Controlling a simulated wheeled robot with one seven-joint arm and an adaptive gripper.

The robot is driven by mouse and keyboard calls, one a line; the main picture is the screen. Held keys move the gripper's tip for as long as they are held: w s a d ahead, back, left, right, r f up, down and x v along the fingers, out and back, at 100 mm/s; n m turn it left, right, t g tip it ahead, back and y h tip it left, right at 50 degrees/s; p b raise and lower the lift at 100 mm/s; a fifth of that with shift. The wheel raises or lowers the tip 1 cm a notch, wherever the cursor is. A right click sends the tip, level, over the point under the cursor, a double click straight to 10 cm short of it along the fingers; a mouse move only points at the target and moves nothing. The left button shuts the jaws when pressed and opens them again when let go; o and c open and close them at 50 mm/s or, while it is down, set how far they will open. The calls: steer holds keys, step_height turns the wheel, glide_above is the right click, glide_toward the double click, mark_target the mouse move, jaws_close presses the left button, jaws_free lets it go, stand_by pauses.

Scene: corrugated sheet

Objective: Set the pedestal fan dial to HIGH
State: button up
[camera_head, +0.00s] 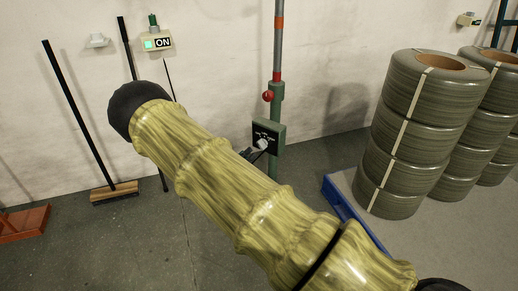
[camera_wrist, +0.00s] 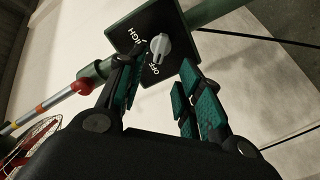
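The fan's dark control panel (camera_head: 273,131) sits on a green pole (camera_head: 276,105), with a light grey dial knob (camera_head: 262,144) on its face. In the wrist view the panel (camera_wrist: 175,19) fills the upper middle, and the knob (camera_wrist: 161,47) sits between the printed words HIGH and OFF. I cannot tell for sure which mark the knob points at. My gripper (camera_wrist: 162,64) is open, its teal-padded fingers spread on either side of the knob. The fingertips look close to the panel; no contact with the knob is visible. In the head view my arm hides most of the gripper.
Stacked wrapped coils (camera_head: 418,125) stand to the right by a blue edge (camera_head: 350,215). A red knob (camera_head: 268,96) juts from the pole. A red wire cage (camera_wrist: 32,146) shows at lower left.

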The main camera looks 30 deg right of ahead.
mark_target(259, 146)
steer(key=x, duration=0.9)
steer(key=shift+w+d+b, duration=0.15)
steer(key=shift+d+b, duration=0.15)
steer(key=shift+b, duration=0.05)
steer(key=shift+c, duration=0.4)
jaws_close()
